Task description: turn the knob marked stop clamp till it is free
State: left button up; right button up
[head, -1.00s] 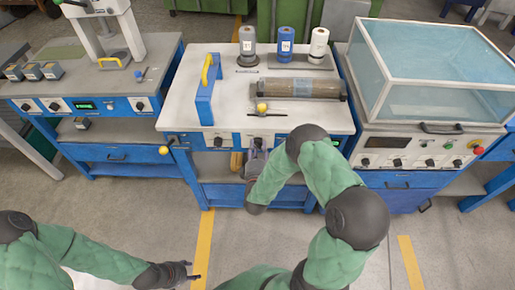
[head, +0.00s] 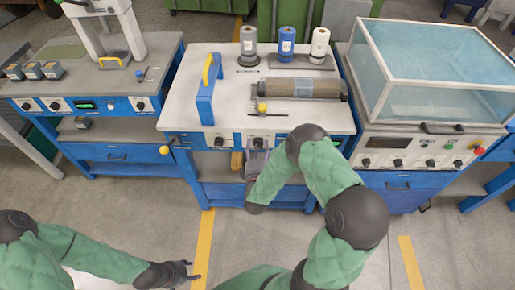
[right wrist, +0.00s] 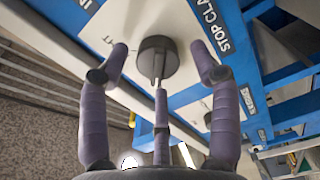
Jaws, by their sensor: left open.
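The dark round knob (right wrist: 157,57) sits on a white plate in the blue panel, in the right wrist view. The blue strip beside it carries lettering that reads "STOP CLA", cut off by the frame edge. My right gripper (right wrist: 159,68) is open, with two purple fingers on either side of the knob and a third below it. Gaps show between the side fingers and the knob. In the head view, my right gripper (head: 257,157) is at the front of the middle bench, partly hidden by my arm. My left gripper (head: 187,271) is open and empty above the floor.
The middle bench (head: 220,118) carries a blue frame with a yellow handle (head: 209,88), a roller (head: 298,88) and several spools. A yellow ball-ended lever (head: 164,150) sticks out at its front left. A clear-covered machine (head: 430,125) stands right.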

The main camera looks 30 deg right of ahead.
jog(key=shift+s, duration=0.15)
jog(key=v, duration=1.2)
jog(key=shift+f, duration=0.1)
jog(key=a+f+m+g+y, duration=0.6)
jog(key=a+f+y, duration=0.2)
jog(key=f, duration=0.5)
jog(key=s+a+f+m+g+y, duration=0.1)
jog(key=s+a+m+g+y, duration=0.1)
jog(key=s, duration=0.4)
jog(key=s+a+f+m+g+y+p, duration=0.1)
jog(key=s+a+f+m+g+y, duration=0.1)
jog(key=s+a+m+g, duration=0.3)
jog(key=s+a+g+y, duration=0.1)
jog(key=s+g, duration=0.1)
jog(key=shift+s+f, duration=0.3)
jog(key=shift+s, duration=0.05)
